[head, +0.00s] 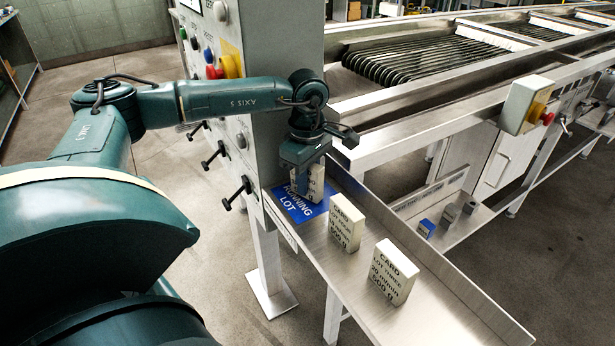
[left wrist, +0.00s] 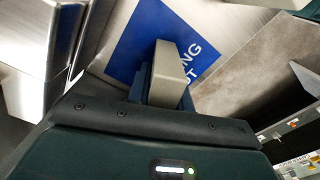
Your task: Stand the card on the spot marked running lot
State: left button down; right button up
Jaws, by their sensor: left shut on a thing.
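A beige card block (head: 313,184) is upright at the blue spot marked running lot (head: 290,205), on the far left end of a metal shelf. My left gripper (head: 306,160) is shut on this card from above. In the left wrist view the card (left wrist: 168,75) is between the fingers and covers part of the blue spot (left wrist: 150,40). I cannot tell whether its base touches the spot. Two more cards stand on the shelf: one in the middle (head: 346,222) and one marked lot three nearer the front (head: 392,272). My right gripper is not in view.
The metal shelf (head: 450,308) has a raised back edge and free room at its near end. A grey control column (head: 262,110) with knobs and levers stands close left of my gripper. A lower ledge (head: 465,228) holds small blue and grey blocks. The roller machine (head: 430,130) is behind.

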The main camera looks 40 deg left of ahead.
pick_arm(q)
jog(key=shift+f, duration=0.15)
jog(key=c, duration=1.3)
grip_release()
jog(key=shift+o, duration=0.2)
notch_tip(320, 180, up, 12)
jog(key=shift+r+b, duration=0.25)
jog(key=shift+b, duration=0.2)
